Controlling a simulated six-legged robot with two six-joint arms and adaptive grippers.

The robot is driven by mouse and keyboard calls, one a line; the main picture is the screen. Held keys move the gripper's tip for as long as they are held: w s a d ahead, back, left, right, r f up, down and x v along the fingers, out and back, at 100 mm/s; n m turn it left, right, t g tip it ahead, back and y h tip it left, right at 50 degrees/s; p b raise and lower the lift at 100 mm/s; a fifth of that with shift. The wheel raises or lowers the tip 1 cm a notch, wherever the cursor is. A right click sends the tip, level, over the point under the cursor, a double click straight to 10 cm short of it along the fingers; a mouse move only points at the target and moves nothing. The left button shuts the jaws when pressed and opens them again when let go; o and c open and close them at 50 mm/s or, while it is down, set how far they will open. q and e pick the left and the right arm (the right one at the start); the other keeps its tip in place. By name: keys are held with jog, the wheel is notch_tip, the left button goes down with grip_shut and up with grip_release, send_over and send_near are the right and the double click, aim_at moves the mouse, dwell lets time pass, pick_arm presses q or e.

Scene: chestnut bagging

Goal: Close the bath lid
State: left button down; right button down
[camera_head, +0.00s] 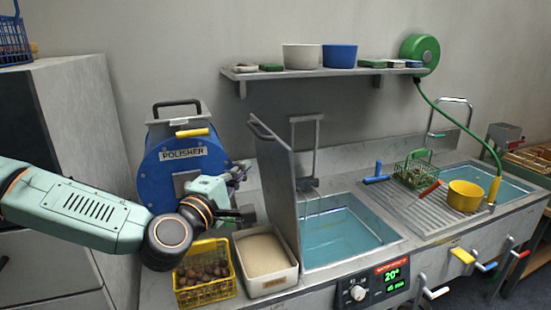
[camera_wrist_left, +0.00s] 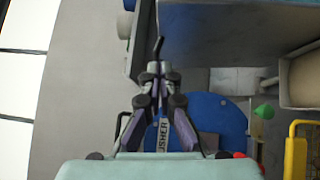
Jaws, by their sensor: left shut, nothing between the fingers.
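The bath lid (camera_head: 280,190) is a grey panel standing upright, open, at the left side of the bath (camera_head: 345,235), which holds blue-green water. A bar handle runs along its upper left edge. In the left wrist view a large grey panel, which looks like the lid (camera_wrist_left: 225,38), fills the upper right. My left gripper (camera_head: 241,172) is left of the lid, in front of the polisher. It also shows in the left wrist view (camera_wrist_left: 158,75), shut and empty, its tips close to a dark bar. I cannot tell whether they touch it. My right gripper is not in view.
The blue polisher (camera_head: 165,165) stands behind my left arm. A yellow basket of chestnuts (camera_head: 222,289) and a tray of beige grains (camera_head: 264,255) stand left of the bath. A tall frame (camera_head: 306,118) stands at the bath's back. A yellow pot (camera_head: 465,196) stands at right.

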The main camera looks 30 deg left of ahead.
pick_arm(q)
jog(key=b, duration=0.2)
send_near(280, 143)
jog(key=shift+a, duration=1.5)
jog(key=w, duration=0.1)
jog(key=w+d, duration=0.1)
jog(key=w, duration=0.1)
jog(key=w+d, duration=0.1)
jog(key=w, duration=0.1)
jog(key=shift+w+d+r, duration=0.1)
jog(key=shift+d+r, duration=0.05)
jog(key=shift+r, duration=0.2)
jog(key=shift+w, duration=0.1)
jog(key=shift+w+d+f, duration=0.1)
jog(key=shift+w+d, duration=0.05)
jog(key=shift+w, duration=0.1)
